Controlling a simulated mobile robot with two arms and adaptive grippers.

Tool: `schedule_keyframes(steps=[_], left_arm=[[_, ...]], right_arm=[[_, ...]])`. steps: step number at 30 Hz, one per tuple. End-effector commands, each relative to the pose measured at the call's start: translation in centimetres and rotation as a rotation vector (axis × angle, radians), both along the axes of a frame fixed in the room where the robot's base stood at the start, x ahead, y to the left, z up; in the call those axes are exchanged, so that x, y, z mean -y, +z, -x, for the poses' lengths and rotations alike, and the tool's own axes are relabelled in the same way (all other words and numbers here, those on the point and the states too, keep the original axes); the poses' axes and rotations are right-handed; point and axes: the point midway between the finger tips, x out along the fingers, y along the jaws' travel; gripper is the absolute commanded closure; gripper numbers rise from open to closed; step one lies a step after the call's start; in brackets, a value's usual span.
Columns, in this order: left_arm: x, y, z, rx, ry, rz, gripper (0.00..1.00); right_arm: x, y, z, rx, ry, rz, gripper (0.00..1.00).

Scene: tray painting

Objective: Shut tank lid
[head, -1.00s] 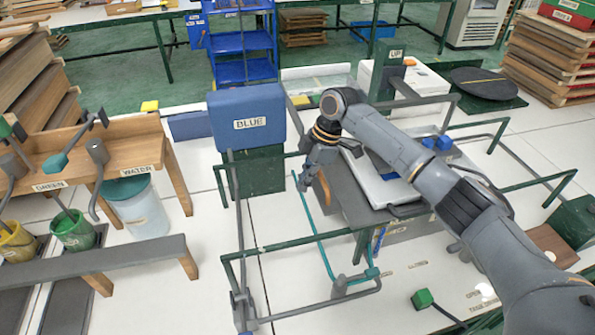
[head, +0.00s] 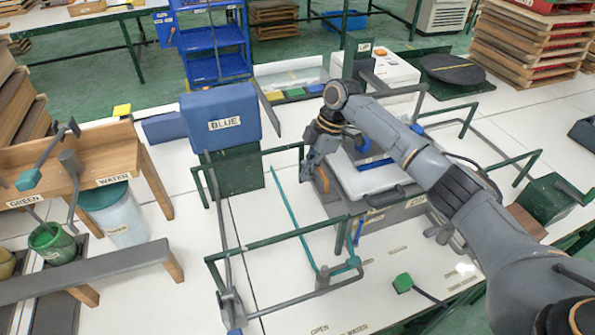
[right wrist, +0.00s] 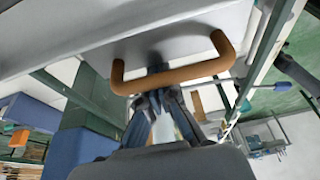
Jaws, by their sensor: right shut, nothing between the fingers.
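A grey box with a pale top (head: 365,182), which looks like the tank and its lid, stands right of centre in the head view. I cannot tell how fully the lid is down. An orange-brown handle (head: 322,180) is at the box's left end. In the right wrist view the handle (right wrist: 180,76) spans a pale panel. My right gripper (head: 307,172) is at the handle; in the right wrist view its shut fingers (right wrist: 158,72) reach the bar's middle. Whether they touch it is unclear. My left gripper is not in view.
A blue box marked BLUE (head: 222,118) stands left of the gripper. Green and grey rails (head: 285,238) cross the front. A table with a GREEN label and a green bucket (head: 52,243) is at left.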

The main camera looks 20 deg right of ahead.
Motion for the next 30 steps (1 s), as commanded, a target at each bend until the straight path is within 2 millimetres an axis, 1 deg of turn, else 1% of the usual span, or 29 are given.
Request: schedule_keyframes(steps=[1,8,11,14,19,20,21,27,30], left_arm=[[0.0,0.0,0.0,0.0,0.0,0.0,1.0],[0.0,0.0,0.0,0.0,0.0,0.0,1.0],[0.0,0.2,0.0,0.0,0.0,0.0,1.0],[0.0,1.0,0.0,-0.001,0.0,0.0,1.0],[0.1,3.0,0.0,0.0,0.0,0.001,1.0],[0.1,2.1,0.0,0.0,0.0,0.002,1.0],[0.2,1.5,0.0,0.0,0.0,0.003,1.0],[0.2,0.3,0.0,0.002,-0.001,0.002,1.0],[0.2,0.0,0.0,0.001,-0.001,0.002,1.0]], right_arm=[[0.6,-0.1,0.0,-0.002,-0.009,0.01,1.0],[0.7,-0.1,-0.1,-0.001,-0.011,0.012,1.0],[0.5,0.0,0.0,-0.001,-0.011,0.012,1.0],[-0.5,0.2,0.1,-0.003,-0.009,0.012,1.0],[-3.8,0.5,0.6,-0.003,-0.008,0.008,1.0],[-3.3,0.8,0.4,0.004,-0.014,0.009,1.0],[-2.8,1.6,0.3,0.006,-0.015,0.01,1.0],[-1.4,5.9,0.3,0.004,-0.014,0.009,1.0],[-0.9,7.5,0.4,0.002,-0.012,0.008,1.0]])
